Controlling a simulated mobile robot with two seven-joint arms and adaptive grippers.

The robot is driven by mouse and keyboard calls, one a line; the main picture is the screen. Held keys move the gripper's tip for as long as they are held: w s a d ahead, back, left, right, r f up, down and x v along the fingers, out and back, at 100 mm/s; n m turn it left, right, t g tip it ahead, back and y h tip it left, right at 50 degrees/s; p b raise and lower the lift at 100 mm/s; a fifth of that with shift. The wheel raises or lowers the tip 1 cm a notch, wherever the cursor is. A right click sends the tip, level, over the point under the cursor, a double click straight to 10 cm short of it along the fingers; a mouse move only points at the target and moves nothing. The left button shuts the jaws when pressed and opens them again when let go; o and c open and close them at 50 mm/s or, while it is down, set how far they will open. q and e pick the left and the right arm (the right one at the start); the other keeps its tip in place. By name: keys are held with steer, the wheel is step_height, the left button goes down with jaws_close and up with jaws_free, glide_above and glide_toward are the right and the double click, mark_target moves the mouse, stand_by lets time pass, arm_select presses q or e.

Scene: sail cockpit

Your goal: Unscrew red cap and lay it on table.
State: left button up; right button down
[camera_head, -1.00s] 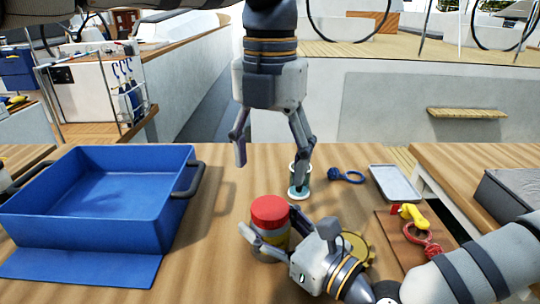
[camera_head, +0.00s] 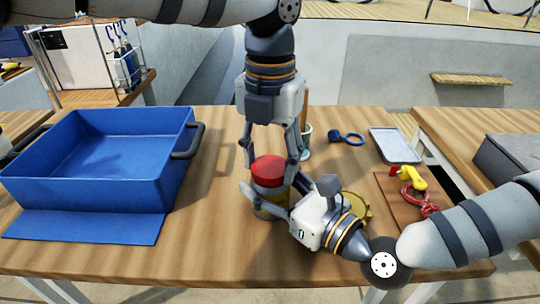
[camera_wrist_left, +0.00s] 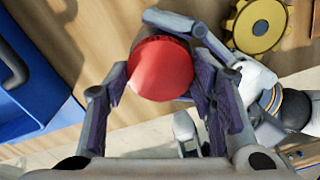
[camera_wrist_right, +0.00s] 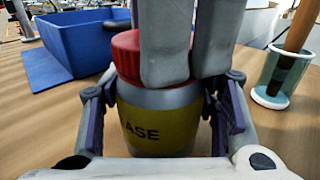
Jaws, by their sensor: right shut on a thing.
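The red cap (camera_head: 268,166) sits on top of a jar with a yellow label (camera_wrist_right: 155,122) on the wood table. In the right wrist view the label ends in "ASE". My right gripper (camera_head: 266,201) is shut around the jar's body from the side, low over the table. My left gripper (camera_head: 270,174) points down from above. Its fingers are open, one on each side of the cap, which also shows between them in the left wrist view (camera_wrist_left: 160,68). In the right wrist view its fingers hide part of the cap and the jar's upper side.
A blue bin (camera_head: 100,185) stands at left. Behind the jar is a cup with a wooden handle in it (camera_wrist_right: 282,75). A blue tool (camera_head: 346,138), a tray (camera_head: 396,145), a yellow gear (camera_wrist_left: 258,25) and a board with red and yellow items (camera_head: 412,185) lie at right.

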arm_select(q)
steer(key=n, duration=0.4)
steer(key=shift+n, duration=0.4)
arm_select(e)
steer(key=shift+f, duration=0.15)
arm_select(q)
steer(key=n, duration=0.3)
steer(key=shift+n, duration=0.4)
steer(key=n, duration=0.4)
steer(key=shift+n, duration=0.3)
steer(key=n, duration=1.2)
steer(key=shift+n, duration=0.3)
steer(key=n, duration=1.2)
steer(key=shift+r+n, duration=0.1)
steer(key=shift+n, duration=0.3)
steer(key=n, duration=0.3)
steer(key=shift+n, duration=0.4)
steer(key=n, duration=0.6)
steer(key=shift+n, duration=0.4)
steer(key=n, duration=0.4)
steer(key=shift+n, duration=0.4)
